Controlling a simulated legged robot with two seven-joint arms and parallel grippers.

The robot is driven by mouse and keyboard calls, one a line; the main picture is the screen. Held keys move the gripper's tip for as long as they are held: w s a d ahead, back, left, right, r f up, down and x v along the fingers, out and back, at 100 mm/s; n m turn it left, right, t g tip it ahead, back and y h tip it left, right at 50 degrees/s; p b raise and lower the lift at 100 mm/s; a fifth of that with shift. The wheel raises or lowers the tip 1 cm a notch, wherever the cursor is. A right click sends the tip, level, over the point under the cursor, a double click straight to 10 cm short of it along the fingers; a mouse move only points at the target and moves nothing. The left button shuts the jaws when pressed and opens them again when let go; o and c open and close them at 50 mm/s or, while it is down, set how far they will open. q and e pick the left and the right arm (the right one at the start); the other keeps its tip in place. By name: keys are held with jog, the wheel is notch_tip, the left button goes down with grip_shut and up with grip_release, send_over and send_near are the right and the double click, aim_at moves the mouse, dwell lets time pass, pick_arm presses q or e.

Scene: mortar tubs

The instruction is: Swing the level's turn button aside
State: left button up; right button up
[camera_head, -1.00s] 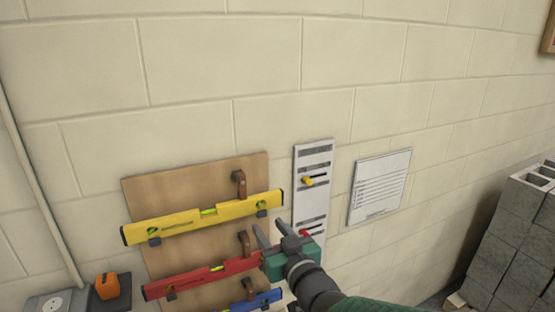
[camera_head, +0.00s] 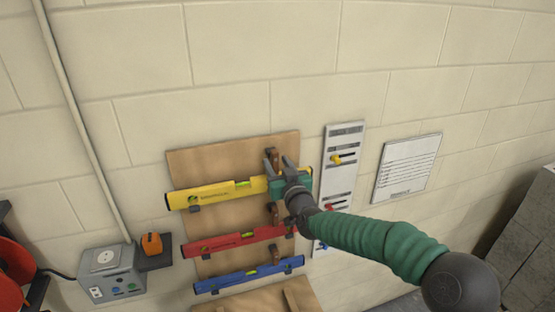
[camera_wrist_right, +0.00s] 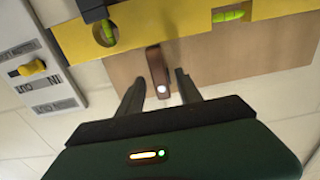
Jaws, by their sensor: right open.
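A yellow level (camera_head: 215,194) hangs across a brown wooden board (camera_head: 225,152) on the wall. Its brown turn button (camera_head: 274,151) stands upright at the level's upper edge, near the right end, partly hidden by my gripper. My right gripper (camera_head: 279,159) is at that end, open. In the right wrist view, the turn button (camera_wrist_right: 157,66) shows between the spread fingers of my gripper (camera_wrist_right: 160,88), with a gap on each side. The yellow level (camera_wrist_right: 185,32) crosses the top of that view. My left gripper is not in view.
Below hang a red level (camera_head: 235,241) and a blue level (camera_head: 245,275), with similar brown buttons. A white strip (camera_head: 345,135) with coloured knobs and a paper sheet (camera_head: 407,168) are to the right. A grey socket box (camera_head: 110,270) and grey blocks (camera_head: 525,235) flank the area.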

jog(key=shift+a, duration=0.15)
jog(key=shift+w, duration=0.1)
jog(key=shift+c, duration=0.5)
jog(key=shift+w+f, duration=0.2)
jog(key=c, duration=0.5)
grip_shut()
